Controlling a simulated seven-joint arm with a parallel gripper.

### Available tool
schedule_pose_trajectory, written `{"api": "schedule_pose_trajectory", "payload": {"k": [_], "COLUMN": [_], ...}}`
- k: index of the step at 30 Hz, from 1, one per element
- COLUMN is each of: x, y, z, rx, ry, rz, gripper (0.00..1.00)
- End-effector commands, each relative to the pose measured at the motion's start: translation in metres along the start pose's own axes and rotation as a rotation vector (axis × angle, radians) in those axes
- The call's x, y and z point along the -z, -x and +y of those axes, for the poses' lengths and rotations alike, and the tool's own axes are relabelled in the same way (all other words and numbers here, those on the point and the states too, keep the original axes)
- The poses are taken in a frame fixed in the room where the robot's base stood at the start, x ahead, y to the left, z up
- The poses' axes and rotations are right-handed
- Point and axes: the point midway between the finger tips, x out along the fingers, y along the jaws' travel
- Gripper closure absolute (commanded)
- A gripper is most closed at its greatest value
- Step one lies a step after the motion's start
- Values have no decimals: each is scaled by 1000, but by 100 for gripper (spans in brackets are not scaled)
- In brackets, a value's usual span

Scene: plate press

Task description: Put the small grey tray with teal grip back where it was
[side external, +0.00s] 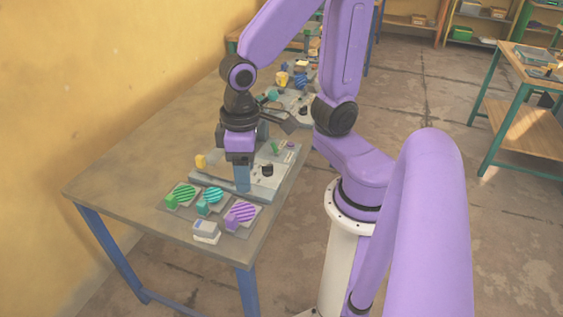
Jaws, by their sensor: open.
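The small grey tray (217,209) with its teal grip (203,209) lies near the front of the table, between two similar trays. A teal striped piece (211,196) rests on it. My gripper (242,189) points down just behind and right of this tray, over the front part of the grey press base. It is open and looks empty; the blue fingers overlap in this view, so the gap between them is hidden. I cannot tell whether the fingertips touch the base.
A green-gripped tray (170,202) lies left and a purple-gripped tray (231,222) right. A small white-and-grey box (205,231) stands in front. The table's left side (130,180) is clear.

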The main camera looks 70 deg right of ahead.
Motion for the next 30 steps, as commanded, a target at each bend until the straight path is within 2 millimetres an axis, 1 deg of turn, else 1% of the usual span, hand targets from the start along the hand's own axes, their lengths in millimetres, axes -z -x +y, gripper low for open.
{"api": "schedule_pose_trajectory", "payload": {"k": [1, 3, 6, 10, 12, 15, 30], "x": [-14, -31, -50, -67, -71, -73, -73], "y": [6, 11, 16, 20, 21, 22, 22], "z": [-3, -5, -7, -8, -8, -8, -8], "rx": [4, 6, 8, 9, 9, 9, 9], "ry": [130, 300, 499, 665, 711, 736, 733], "rz": [6, 7, 8, 7, 7, 6, 6], "gripper": [43, 43, 43, 43, 43, 43, 43]}}
